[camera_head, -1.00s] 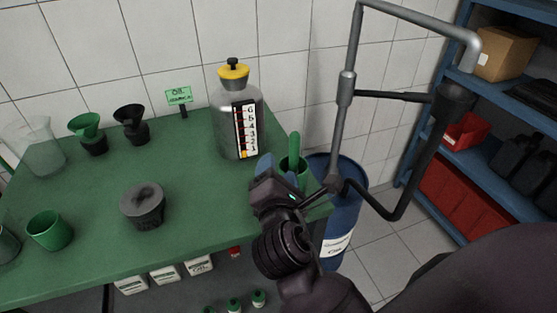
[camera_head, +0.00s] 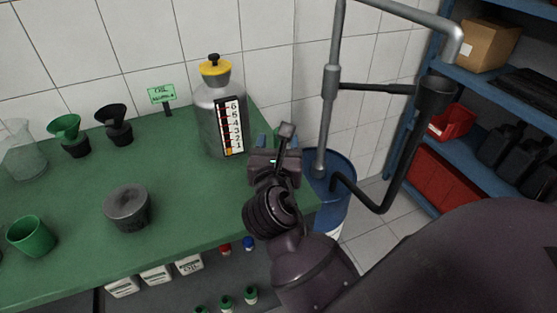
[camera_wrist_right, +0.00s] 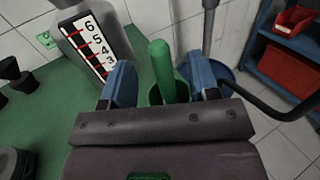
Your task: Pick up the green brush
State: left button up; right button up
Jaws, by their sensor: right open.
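The green brush (camera_wrist_right: 161,66) shows in the right wrist view as a thick, round-ended green handle standing in a green cup (camera_wrist_right: 181,90). Its lower end is hidden in the cup and behind my gripper. My right gripper (camera_head: 277,146) is open at the right end of the green table. In the right wrist view its two blue fingers (camera_wrist_right: 160,78) stand on either side of the handle, with gaps showing. In the head view the brush and cup are hidden behind my gripper. My left gripper is not in view.
A large bottle with a yellow cap (camera_head: 215,72) and a level scale stands close left of my gripper. A grey pipe stand (camera_head: 330,90) and a blue drum (camera_head: 333,200) are to the right. A dark grey round pot (camera_head: 128,209) sits on the table (camera_head: 185,190).

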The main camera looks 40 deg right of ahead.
jog(key=x, duration=0.5)
jog(key=shift+w+d+f+b, duration=0.15)
jog(key=shift+w+d+b, duration=0.1)
jog(key=shift+b, duration=0.15)
jog(key=c, duration=0.7)
jog(key=shift+c, duration=1.6)
